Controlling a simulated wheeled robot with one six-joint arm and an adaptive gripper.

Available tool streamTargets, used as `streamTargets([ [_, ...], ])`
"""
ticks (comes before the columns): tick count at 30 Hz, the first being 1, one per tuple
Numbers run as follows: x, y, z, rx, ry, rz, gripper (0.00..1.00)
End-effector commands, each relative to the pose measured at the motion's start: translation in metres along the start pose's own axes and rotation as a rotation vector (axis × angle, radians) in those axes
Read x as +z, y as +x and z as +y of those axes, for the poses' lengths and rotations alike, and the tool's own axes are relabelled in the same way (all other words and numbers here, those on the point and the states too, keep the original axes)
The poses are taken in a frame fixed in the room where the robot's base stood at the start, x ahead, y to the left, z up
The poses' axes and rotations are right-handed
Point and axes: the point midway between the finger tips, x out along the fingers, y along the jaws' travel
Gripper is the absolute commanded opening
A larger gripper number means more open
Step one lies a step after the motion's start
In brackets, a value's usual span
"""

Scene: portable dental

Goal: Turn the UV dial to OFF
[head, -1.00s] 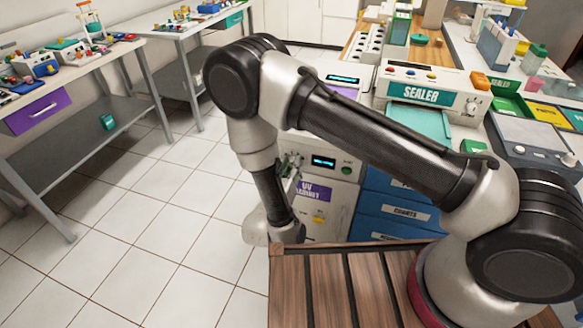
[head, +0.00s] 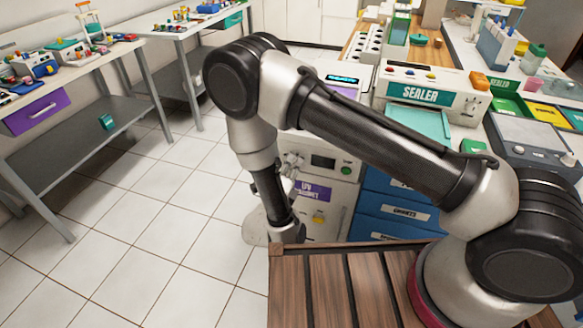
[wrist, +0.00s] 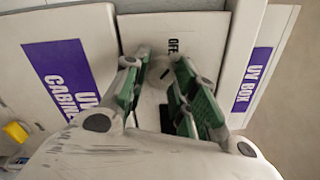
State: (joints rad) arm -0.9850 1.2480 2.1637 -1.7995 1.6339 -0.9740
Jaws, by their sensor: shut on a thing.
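The UV dial (wrist: 154,78) is a pale round knob on the white panel in the wrist view, partly hidden between my fingers. An OFF label (wrist: 173,46) shows just beyond it. My gripper (wrist: 158,66) has its green-padded fingers on both sides of the dial and is shut on it. In the head view my gripper (head: 291,163) is at the front of the UV cabinet (head: 335,208), by the dark small display (head: 323,162); the dial cannot be made out there. A purple UV cabinet label (wrist: 62,75) is left of the fingers in the wrist view.
A purple UV BOX label (wrist: 252,80) is on the right-hand panel in the wrist view. Blue drawers (head: 395,210) stand right of the cabinet. The SEALER (head: 430,90) is on the counter above. The tiled floor (head: 170,220) to the left is open.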

Motion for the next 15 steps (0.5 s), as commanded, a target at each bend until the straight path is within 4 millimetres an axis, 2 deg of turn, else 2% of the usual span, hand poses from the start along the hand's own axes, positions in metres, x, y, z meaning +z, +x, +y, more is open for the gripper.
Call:
streamTargets([
  [6, 0.0001, -0.0006, 0.0006, 0.002, -0.109, -0.001, 0.04],
  [15, 0.0001, -0.0007, 0.0006, 0.003, -0.172, -0.002, 0.04],
])
